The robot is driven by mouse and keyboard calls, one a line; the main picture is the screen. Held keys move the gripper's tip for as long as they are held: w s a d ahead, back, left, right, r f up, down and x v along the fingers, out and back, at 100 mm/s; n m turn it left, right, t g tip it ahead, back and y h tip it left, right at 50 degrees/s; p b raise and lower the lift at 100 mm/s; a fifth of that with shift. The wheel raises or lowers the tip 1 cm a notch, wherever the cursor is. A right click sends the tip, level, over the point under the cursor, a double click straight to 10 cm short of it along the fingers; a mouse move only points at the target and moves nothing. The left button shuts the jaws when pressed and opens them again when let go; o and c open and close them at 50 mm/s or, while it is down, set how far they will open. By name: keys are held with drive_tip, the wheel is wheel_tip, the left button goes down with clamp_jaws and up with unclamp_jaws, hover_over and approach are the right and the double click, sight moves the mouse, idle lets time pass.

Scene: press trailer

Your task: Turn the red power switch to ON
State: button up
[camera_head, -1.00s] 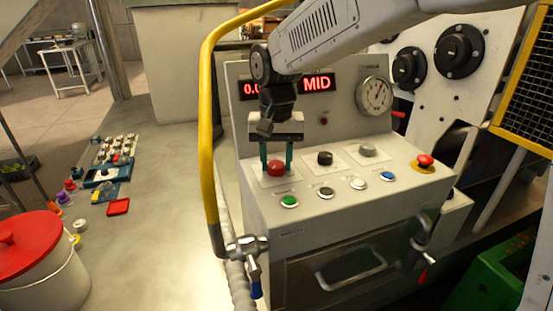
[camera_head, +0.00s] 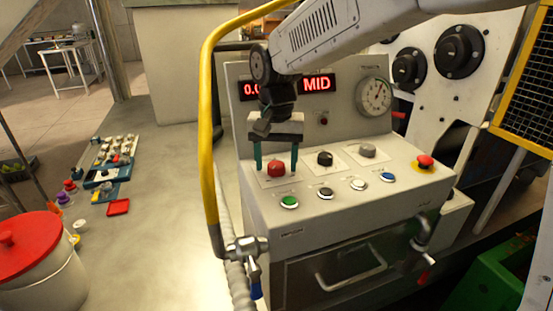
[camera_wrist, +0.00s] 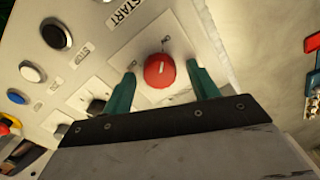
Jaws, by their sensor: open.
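The red power switch (camera_head: 276,168) is a round knob on a white plate at the left of the console top. It also shows in the wrist view (camera_wrist: 159,71), with a pale mark on its face. My gripper (camera_head: 276,166) points down over the switch, its two teal fingers apart, one on each side of the knob. In the wrist view my gripper (camera_wrist: 163,82) is open with a gap between each finger and the knob. Small labels on the plate are too small to read.
Black (camera_head: 324,158) and grey (camera_head: 367,151) knobs sit right of the switch. Green (camera_head: 289,202), black, white and blue buttons line the front, with a red mushroom button (camera_head: 425,161) at right. A yellow rail (camera_head: 206,130) stands close left. The display (camera_head: 316,84) reads MID.

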sight(276, 164)
drive_tip(key=shift+r, duration=0.1)
wheel_tip(276, 164, up, 8)
drive_tip(key=shift+f, duration=0.2)
idle(0.4)
drive_tip(key=s+d+f+n, duration=0.1)
drive_tip(key=s+f+n, duration=0.1)
drive_tip(key=shift+s+d+f+g, duration=0.3)
drive_tip(key=shift+s+d, duration=0.05)
drive_tip(key=shift+s, duration=0.05)
drive_tip(key=s+d+f+t, duration=0.2)
drive_tip(key=s+d+f, duration=0.1)
drive_tip(key=s+d, duration=1.8)
drive_tip(key=s, duration=0.3)
drive_tip(key=shift+s+d+m, duration=0.2)
drive_tip(key=shift+s+m, duration=0.1)
drive_tip(key=shift+s, duration=0.1)
